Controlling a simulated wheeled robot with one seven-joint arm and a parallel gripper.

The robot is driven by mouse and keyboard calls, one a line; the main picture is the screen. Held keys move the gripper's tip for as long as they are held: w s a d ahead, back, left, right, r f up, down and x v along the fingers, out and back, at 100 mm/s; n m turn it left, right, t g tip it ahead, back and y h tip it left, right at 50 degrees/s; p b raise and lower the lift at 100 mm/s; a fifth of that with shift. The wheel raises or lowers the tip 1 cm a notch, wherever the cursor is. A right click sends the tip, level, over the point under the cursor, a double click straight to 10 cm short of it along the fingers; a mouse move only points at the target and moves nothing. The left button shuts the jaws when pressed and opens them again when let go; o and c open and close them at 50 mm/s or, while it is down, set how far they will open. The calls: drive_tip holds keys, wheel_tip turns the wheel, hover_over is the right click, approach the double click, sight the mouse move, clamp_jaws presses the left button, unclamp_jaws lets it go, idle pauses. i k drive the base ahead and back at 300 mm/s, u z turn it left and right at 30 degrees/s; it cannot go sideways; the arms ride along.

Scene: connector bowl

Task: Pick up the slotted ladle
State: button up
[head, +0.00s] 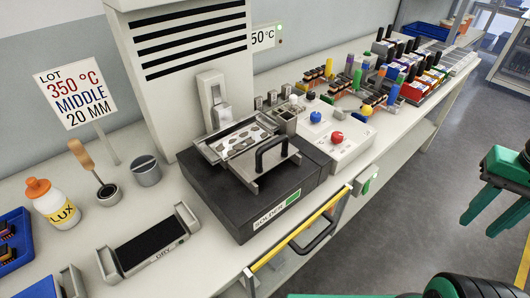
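My gripper (480,225) has green fingers and is at the right edge, over the floor and off the bench, far from the tool. Its fingers stand apart with nothing between them.
A flux bottle (53,204) and a grey cylinder (147,172) flank the cup. A grey cradle (150,245) is in front. The black solder unit (230,197) stands to the right, with a yellow rail (298,230) along the bench edge. A sign (76,92) stands behind.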

sight(75, 145)
drive_tip(key=u, duration=1.7)
